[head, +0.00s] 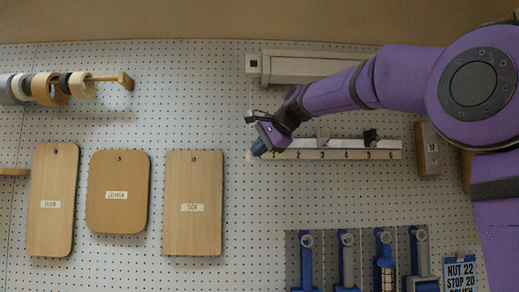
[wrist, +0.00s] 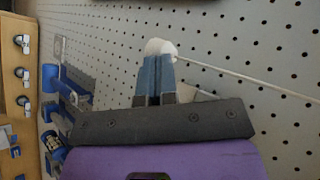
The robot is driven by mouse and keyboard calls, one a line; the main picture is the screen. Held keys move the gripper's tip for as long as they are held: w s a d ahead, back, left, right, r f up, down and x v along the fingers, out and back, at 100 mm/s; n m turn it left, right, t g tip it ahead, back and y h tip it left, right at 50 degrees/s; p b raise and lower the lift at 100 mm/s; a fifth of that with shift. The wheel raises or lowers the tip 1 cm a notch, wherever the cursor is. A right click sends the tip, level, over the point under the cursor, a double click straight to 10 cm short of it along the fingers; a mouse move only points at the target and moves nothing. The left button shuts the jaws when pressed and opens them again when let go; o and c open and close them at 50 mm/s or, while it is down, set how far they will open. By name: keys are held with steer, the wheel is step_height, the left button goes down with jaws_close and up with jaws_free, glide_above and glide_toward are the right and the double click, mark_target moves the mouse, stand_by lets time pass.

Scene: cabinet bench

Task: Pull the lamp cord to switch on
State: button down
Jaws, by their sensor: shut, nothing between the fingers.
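A long pale fixture (head: 305,67), which looks like the lamp, is mounted high on the pegboard. No glow shows on it, and my arm covers part of it. In the wrist view a thin pale cord (wrist: 235,75) runs from the right edge to a white knob (wrist: 158,47). My gripper (head: 258,148) is below the fixture's left end. In the wrist view its blue fingers (wrist: 156,68) are shut, with the knob just beyond their tips. I cannot tell whether they touch it. The cord and knob cannot be made out in the head view.
A numbered pale rail (head: 345,155) with hooks is right beside my gripper. Wooden boards (head: 192,203) hang at left, below a peg of tape rolls (head: 50,88). Blue-handled tools (head: 385,262) hang at lower right. The pegboard between boards and tools is clear.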

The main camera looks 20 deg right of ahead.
steer(key=shift+f, duration=2.05)
steer(key=shift+s, duration=0.1)
steer(key=v, duration=1.4)
steer(key=shift+r, duration=0.1)
steer(key=s+f+n+g+h, duration=0.2)
steer(key=s+f+n, duration=0.4)
steer(key=s+f, duration=0.7)
steer(key=s+f+n+g+h, duration=0.2)
steer(key=s+f+n, duration=0.4)
steer(key=s+f, duration=0.8)
step_height(320, 180, down, 9)
steer(key=shift+s+a+r+n+g+h, duration=0.15)
steer(key=shift+s+a+n+g+h, duration=0.15)
steer(key=shift+a+g+h, duration=0.15)
